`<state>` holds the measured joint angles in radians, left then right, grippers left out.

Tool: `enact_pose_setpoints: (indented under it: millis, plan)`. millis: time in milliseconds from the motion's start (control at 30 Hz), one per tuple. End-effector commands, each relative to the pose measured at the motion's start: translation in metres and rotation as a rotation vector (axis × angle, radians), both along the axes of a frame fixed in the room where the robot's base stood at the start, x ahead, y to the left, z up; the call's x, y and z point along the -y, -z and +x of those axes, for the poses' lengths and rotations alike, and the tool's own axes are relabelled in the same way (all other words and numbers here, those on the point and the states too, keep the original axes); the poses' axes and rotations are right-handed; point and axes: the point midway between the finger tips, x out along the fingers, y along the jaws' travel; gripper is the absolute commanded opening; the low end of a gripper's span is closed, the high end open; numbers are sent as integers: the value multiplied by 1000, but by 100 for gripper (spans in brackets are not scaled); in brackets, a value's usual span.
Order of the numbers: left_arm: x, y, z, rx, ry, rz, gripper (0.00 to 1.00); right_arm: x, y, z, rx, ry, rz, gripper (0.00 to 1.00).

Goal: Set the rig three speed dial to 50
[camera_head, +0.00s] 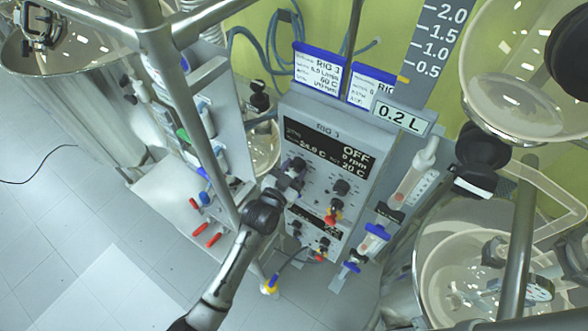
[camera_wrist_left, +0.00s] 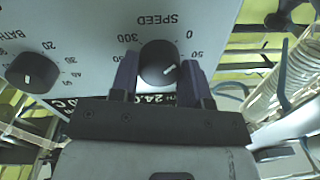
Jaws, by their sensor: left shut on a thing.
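The rig 3 control box (camera_head: 325,119) stands in the middle of the head view. Its display (camera_head: 353,151) reads OFF and 0 rpm. My left gripper (camera_head: 284,182) is at the left dial position on its front and covers most of that dial. In the left wrist view, which is upside down, the black speed dial (camera_wrist_left: 157,59) sits between the two fingers of my left gripper (camera_wrist_left: 160,78), shut on it. Its white mark lies at the dial's lower right in that picture, on the side of the printed 50. The exact reading cannot be told. My right gripper is not in view.
The bath dial (camera_wrist_left: 32,72) is beside the speed dial; it also shows in the head view (camera_head: 341,187). A syringe-like tube (camera_head: 415,172) and glass vessels (camera_head: 470,270) stand to the right. Red-handled items (camera_head: 207,235) are at left.

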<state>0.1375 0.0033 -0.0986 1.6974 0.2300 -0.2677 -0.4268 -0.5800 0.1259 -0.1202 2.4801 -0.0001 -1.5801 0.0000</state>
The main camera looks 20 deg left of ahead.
Motion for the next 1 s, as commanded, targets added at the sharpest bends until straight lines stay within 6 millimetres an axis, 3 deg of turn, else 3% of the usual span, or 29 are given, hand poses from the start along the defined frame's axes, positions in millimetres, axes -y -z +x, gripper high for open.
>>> enact_pose_setpoints:
  millis: [1000]
  plan:
    - [-1,0,1,140,0,675,19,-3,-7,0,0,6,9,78]
